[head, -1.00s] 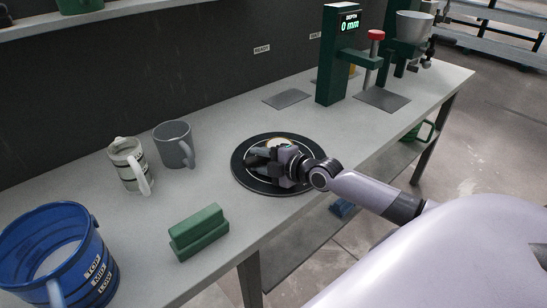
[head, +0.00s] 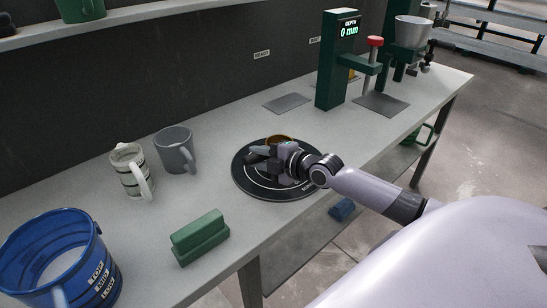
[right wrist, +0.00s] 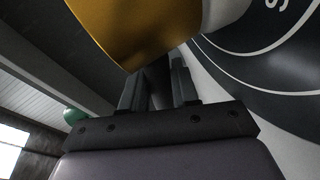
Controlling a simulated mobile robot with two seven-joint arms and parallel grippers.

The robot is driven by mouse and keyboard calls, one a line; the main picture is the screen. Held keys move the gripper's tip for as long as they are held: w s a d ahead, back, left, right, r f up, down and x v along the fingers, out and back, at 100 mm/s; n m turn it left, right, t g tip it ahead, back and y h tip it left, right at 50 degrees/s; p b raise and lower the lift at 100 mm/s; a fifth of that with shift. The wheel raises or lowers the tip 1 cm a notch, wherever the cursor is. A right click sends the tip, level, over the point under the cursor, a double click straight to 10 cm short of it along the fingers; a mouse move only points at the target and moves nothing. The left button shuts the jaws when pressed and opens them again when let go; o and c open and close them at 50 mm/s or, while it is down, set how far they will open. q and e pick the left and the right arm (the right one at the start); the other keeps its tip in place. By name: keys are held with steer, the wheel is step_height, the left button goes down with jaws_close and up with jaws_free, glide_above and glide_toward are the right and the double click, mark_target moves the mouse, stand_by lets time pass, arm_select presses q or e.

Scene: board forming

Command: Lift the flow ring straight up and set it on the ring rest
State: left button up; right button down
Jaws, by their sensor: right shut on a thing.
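The flow ring (head: 280,138) is a brass-coloured ring at the far side of the black disc, partly hidden by my right gripper (head: 264,157). In the right wrist view the ring (right wrist: 145,30) fills the upper middle as a large brass surface, at the tips of the gripper's fingers (right wrist: 160,85). My right gripper is shut on the ring above the disc; the gap below it is hard to judge. My left gripper is not in view. I cannot tell for sure which thing is the ring rest.
The black disc (head: 242,181) with white circles lies on the grey bench. A green block (head: 200,236), grey mug (head: 175,150), striped jug (head: 131,170) and blue bucket (head: 60,258) stand left. A flat grey plate (head: 287,101) and green depth stand (head: 337,65) lie beyond.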

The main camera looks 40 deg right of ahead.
steer(key=shift+r, duration=3.25)
steer(key=c, duration=1.4)
jaws_free()
steer(key=shift+c, duration=0.2)
jaws_close()
